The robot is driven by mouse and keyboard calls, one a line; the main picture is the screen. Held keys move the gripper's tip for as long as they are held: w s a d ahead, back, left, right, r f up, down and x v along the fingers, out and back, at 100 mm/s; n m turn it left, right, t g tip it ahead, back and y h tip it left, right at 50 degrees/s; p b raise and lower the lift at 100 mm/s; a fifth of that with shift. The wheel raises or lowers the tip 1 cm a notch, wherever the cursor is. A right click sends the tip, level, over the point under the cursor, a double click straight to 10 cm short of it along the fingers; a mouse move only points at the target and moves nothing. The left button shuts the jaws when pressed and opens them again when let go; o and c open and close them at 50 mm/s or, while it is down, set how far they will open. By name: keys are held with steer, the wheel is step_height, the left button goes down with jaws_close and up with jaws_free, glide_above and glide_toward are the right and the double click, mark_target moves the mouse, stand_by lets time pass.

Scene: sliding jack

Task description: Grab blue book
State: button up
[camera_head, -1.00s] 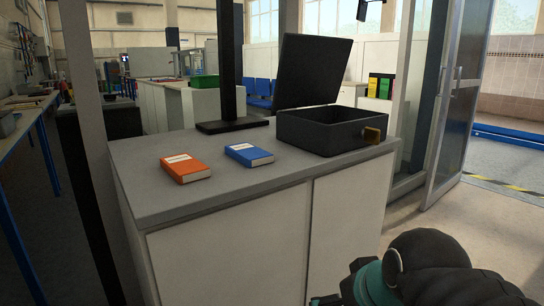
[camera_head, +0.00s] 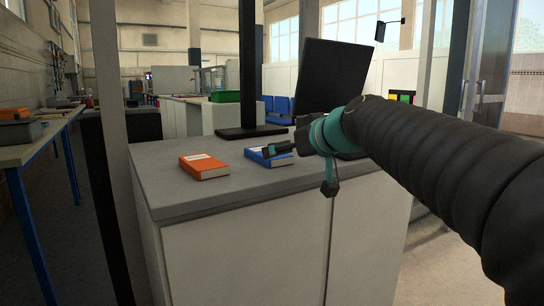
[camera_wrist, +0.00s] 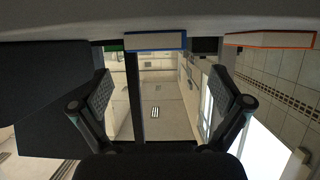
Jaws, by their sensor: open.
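The blue book (camera_head: 262,160) lies flat on the grey cabinet top, to the right of the orange book (camera_head: 204,166). My gripper (camera_head: 299,171) is open and empty. In the head view it is at the right side of the blue book, and one finger covers part of the book. The wrist view looks upside down. There the blue book (camera_wrist: 156,42) is at the top, ahead of the spread fingers (camera_wrist: 160,82) and between their lines. The orange book (camera_wrist: 270,41) is at the top right, outside the fingers. I see no contact with the blue book.
The cabinet top (camera_head: 225,196) is bare in front of the books. A black post (camera_head: 247,75) on a flat base stands behind them.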

mark_target(254, 153)
steer(key=x, duration=0.3)
steer(key=shift+r+p+x, duration=0.15)
steer(key=shift+p+x, duration=0.2)
steer(key=shift+x, duration=1)
steer(key=shift+r+p+x, duration=0.15)
steer(key=shift+p+x, duration=0.15)
steer(key=shift+x, duration=1)
steer(key=shift+w+d, duration=0.1)
steer(key=shift+w, duration=0.1)
steer(key=c, duration=1.3)
